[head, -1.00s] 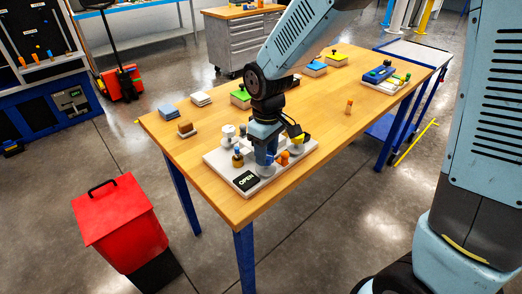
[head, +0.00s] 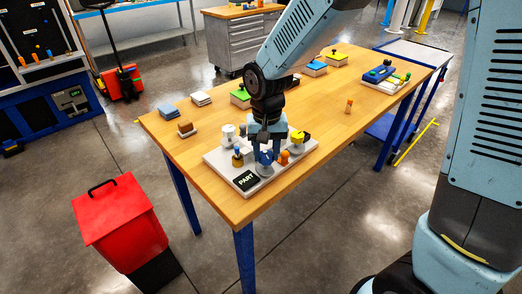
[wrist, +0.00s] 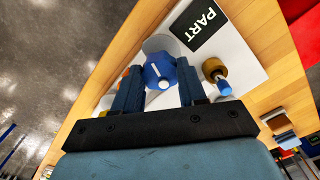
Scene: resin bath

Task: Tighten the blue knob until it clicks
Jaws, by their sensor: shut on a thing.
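The blue knob (wrist: 160,72) has a white pointer line and sits on a round grey base on the white board (wrist: 235,40). In the head view the blue knob (head: 265,157) is near the front of the board. My gripper (wrist: 158,80) is shut on the blue knob, with a finger on each side of it; it also shows in the head view (head: 268,152). A black sign (wrist: 200,24) beside the knob reads "PART"; it also shows in the head view (head: 246,180).
On the board near my gripper stand a brass fitting with a blue top (head: 238,157), an orange knob (head: 284,158), a yellow-topped fitting (head: 300,138) and a white fitting (head: 228,134). Several small blocks lie farther back on the wooden table (head: 200,170). A red bin (head: 120,220) stands on the floor at left.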

